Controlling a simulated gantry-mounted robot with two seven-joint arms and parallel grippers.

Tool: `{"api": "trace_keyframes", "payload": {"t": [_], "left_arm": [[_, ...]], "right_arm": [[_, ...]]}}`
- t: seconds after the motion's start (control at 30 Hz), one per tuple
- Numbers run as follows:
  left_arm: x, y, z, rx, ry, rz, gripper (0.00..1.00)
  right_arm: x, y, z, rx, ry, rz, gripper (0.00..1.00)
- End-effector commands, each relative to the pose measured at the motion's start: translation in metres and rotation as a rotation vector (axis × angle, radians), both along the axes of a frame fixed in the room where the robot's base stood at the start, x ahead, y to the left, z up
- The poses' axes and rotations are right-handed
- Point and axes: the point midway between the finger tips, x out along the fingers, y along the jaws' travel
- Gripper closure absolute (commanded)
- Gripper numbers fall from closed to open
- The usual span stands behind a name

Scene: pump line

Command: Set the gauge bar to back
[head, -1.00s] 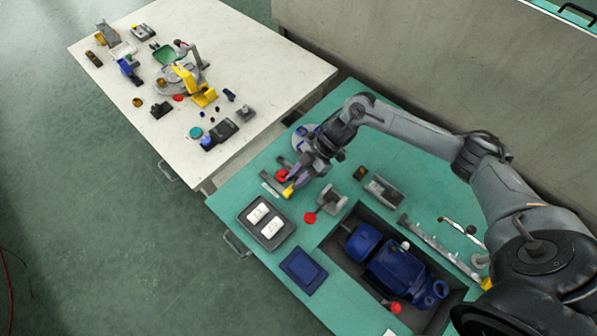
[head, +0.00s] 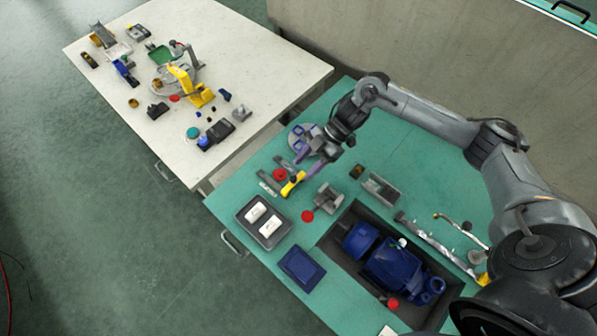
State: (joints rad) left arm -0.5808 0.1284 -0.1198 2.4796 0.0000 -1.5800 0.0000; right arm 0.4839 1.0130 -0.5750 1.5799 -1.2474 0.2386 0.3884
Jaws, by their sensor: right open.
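A small fixture on the green table has grey bars (head: 268,182), a red round knob (head: 280,174) and a yellow piece (head: 293,184). It appears to be the gauge bar's place, but I cannot tell for sure which part is the gauge bar or which way it is set. My right gripper (head: 307,166) is open and just above and right of the yellow piece. It looks empty, and I cannot tell whether a fingertip touches the fixture. My left gripper is not in view.
A grey block with a lever and red knob (head: 307,216) stands close to the right. Nearby are a dark tray with white pieces (head: 282,231), a blue pad (head: 302,267), a blue pump (head: 392,266) in a recess and a grey open box (head: 381,188). A white table (head: 255,60) stands behind.

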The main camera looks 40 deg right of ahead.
Motion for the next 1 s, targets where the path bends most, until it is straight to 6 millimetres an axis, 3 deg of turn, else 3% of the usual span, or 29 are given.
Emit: {"api": "trace_keyframes", "payload": {"t": [0.2, 0.4, 1.0], "left_arm": [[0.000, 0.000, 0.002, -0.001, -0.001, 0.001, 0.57], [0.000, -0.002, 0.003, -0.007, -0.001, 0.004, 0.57], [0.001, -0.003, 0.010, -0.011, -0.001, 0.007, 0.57]], "right_arm": [[-0.003, -0.024, 0.024, -0.002, 0.000, 0.001, 0.50], [-0.005, -0.034, 0.035, -0.001, -0.001, 0.001, 0.50], [-0.005, -0.036, 0.043, 0.000, 0.000, 0.001, 0.50]]}}
